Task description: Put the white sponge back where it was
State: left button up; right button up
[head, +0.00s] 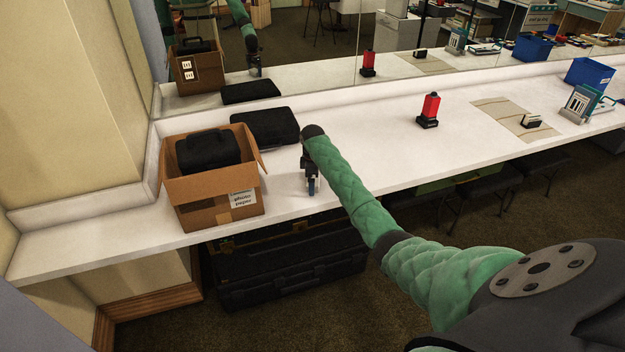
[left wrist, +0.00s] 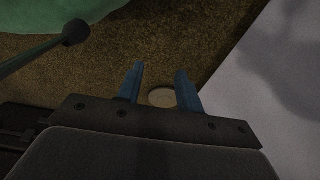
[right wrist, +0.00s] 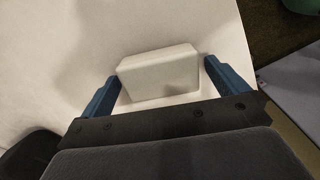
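The white sponge (right wrist: 158,74) is a pale block in the right wrist view, over the white counter (right wrist: 60,50). My right gripper (right wrist: 160,72) is open, its blue fingers on either side of the sponge with narrow gaps showing. In the head view the right gripper (head: 312,186) points down at the counter's front edge, right of the cardboard box; I cannot make out the sponge there. My left gripper (left wrist: 160,82) is open and empty over brown carpet, below counter height or beside its edge; it is out of the head view.
The cardboard box (head: 215,212) holds a black case (head: 207,152). Another black case (head: 265,126) lies behind it. A red lamp (head: 430,107), a tan mat (head: 497,115) and a blue bin (head: 589,73) stand farther right. A mirror backs the counter.

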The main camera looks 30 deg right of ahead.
pick_arm(q)
jog(key=shift+w, duration=0.1)
pick_arm(e)
jog(key=shift+r, duration=0.15)
jog(key=shift+r, duration=0.3)
pick_arm(q)
jog(key=w+d+r+b, duration=0.3)
jog(key=r+b, duration=0.1)
jog(key=r, duration=0.5)
jog(key=shift+d+g, duration=0.15)
jog(key=shift+g, duration=0.25)
pick_arm(e)
notch_tip(320, 180, up, 11)
pick_arm(q)
jog(key=shift+s, duration=0.1)
pick_arm(e)
jog(key=shift+s, duration=0.1)
